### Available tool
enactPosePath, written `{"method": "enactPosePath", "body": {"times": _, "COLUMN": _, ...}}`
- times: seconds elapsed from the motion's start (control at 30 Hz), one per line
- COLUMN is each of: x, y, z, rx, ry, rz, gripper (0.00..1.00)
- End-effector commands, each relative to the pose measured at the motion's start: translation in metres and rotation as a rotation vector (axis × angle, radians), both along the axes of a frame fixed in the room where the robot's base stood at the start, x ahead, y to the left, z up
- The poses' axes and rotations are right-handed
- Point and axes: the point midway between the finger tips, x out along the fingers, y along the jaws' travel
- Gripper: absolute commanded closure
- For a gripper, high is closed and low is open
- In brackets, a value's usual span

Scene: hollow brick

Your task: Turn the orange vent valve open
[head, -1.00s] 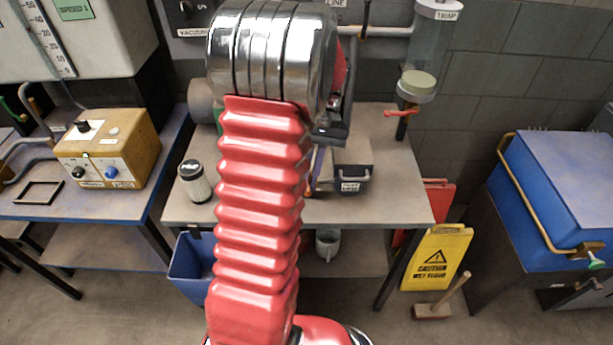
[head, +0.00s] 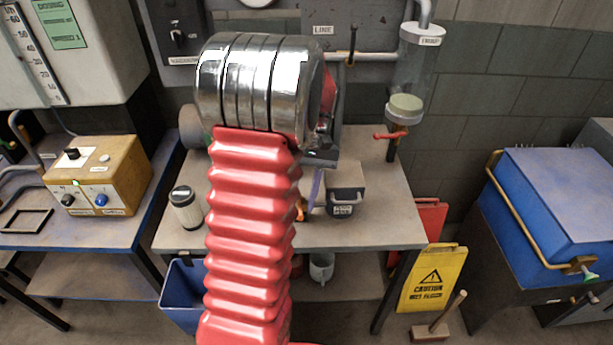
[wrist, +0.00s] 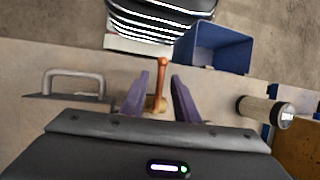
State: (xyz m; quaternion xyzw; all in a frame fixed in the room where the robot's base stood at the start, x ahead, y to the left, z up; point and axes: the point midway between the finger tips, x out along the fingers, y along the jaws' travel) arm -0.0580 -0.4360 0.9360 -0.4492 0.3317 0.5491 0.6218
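The orange vent valve shows in the wrist view as a thin upright orange lever (wrist: 160,80) on a small tan base. My gripper (wrist: 160,88) has two purple fingers, one on each side of the lever. They are apart, with visible gaps between them and the lever; whether either touches it lower down I cannot tell. In the head view a bit of orange (head: 300,211) shows beside my purple finger (head: 316,188) over the bench. My red arm and chrome wrist hide most of the valve there.
A red lever (head: 390,135) sits under the glass trap (head: 413,65). A blue bin (wrist: 215,48) is below the bench edge.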

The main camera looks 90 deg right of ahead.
Motion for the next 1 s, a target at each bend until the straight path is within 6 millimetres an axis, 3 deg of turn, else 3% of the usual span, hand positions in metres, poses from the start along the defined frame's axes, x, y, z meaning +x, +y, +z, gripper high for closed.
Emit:
{"method": "enactPosePath", "body": {"times": 0.7, "x": -0.020, "y": -0.043, "z": 0.099, "rx": -0.002, "ry": 0.000, "rz": -0.001, "gripper": 0.72}}
{"method": "enactPosePath", "body": {"times": 1.0, "x": -0.024, "y": -0.051, "z": 0.119, "rx": 0.002, "ry": -0.001, "rz": -0.001, "gripper": 0.72}}
